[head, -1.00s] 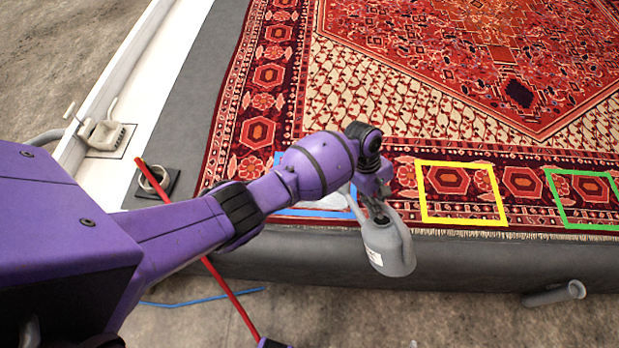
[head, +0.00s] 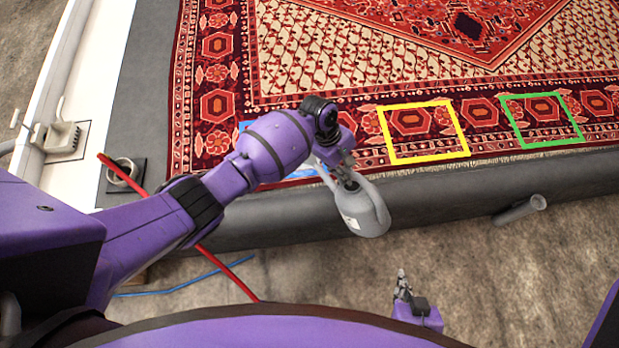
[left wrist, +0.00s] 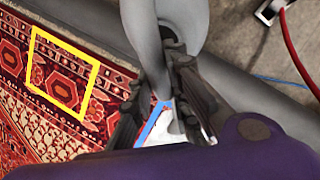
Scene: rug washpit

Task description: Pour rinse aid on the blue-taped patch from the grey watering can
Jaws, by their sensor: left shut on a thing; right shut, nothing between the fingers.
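The grey watering can (head: 368,213) hangs from my left gripper (head: 347,172), which is shut on it, over the rug's front edge. It also fills the top middle of the left wrist view (left wrist: 146,45), between my left fingers (left wrist: 165,75). The blue-taped patch (head: 310,171) lies on the rug left of the can, mostly hidden by my left arm. Its blue tape (left wrist: 153,122) and a pale area inside show in the left wrist view. I see no liquid leaving the can. My right gripper (head: 403,284) is shut and empty, low in front of the rug platform.
Yellow (head: 425,132) and green (head: 542,120) taped squares lie on the rug (head: 350,60) to the right. A grey pipe (head: 522,209) juts from the platform front. A red pole (head: 228,272) crosses under my left arm. A blue hose (head: 185,286) lies on the floor.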

